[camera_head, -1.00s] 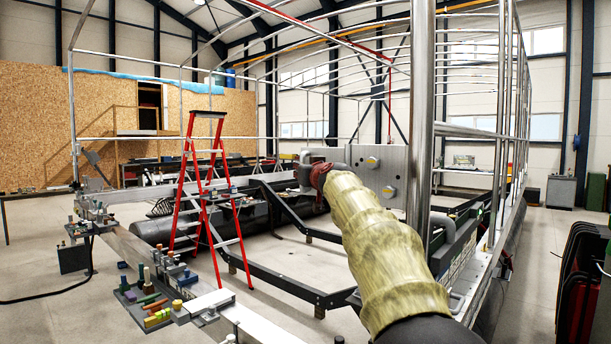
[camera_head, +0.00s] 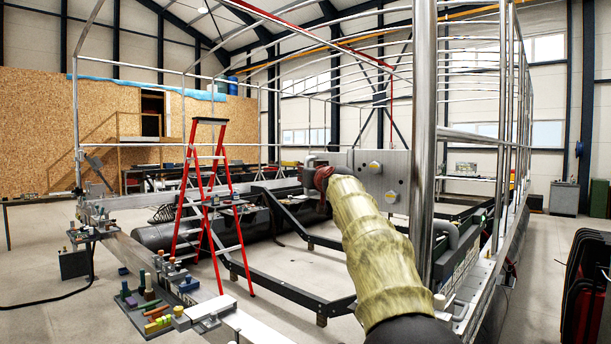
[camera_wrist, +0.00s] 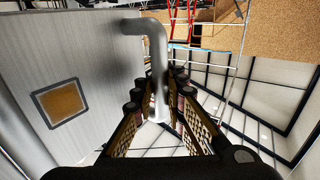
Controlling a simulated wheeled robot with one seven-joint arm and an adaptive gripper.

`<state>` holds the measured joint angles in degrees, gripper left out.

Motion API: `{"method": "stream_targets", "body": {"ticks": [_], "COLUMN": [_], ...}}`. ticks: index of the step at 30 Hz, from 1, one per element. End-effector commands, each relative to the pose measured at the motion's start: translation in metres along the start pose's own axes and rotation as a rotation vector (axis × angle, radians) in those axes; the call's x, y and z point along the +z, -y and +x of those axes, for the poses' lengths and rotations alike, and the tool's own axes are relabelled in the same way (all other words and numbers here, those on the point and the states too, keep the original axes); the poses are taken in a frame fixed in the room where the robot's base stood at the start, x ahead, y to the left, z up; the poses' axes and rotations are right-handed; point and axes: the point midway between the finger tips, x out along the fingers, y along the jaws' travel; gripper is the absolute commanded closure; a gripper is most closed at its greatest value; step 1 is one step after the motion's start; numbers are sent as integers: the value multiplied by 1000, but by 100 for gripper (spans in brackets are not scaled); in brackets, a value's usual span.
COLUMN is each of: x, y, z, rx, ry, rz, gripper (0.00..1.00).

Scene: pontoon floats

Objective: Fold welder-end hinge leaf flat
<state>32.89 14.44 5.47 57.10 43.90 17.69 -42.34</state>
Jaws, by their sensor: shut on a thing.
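A grey metal hinge leaf (camera_head: 398,172) with bolt heads stands upright beside the tall post in the head view. In the wrist view a grey panel (camera_wrist: 85,65), which looks like the leaf's face, fills the left side. A bent round handle (camera_wrist: 157,50) sticks out from it. My gripper (camera_wrist: 163,88) is shut on the handle, with fingers on both sides of it. In the head view my gripper (camera_head: 312,163) is at the leaf's left edge, at the end of my sleeved arm. The arm and post hide part of the leaf.
A tall metal post (camera_head: 424,140) stands right of the leaf. A red stepladder (camera_head: 212,195) is left of my arm. A beam with tools (camera_head: 160,300) runs along the front left. Dark frame members (camera_head: 290,285) lie low behind.

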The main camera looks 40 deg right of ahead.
Motion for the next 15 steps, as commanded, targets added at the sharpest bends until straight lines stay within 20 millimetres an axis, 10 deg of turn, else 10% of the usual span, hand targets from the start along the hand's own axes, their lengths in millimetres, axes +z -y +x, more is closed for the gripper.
{"method": "stream_targets", "body": {"ticks": [15], "x": [1], "y": [-1], "z": [0], "rx": [1], "ry": [1], "rz": [-1], "gripper": [71]}}
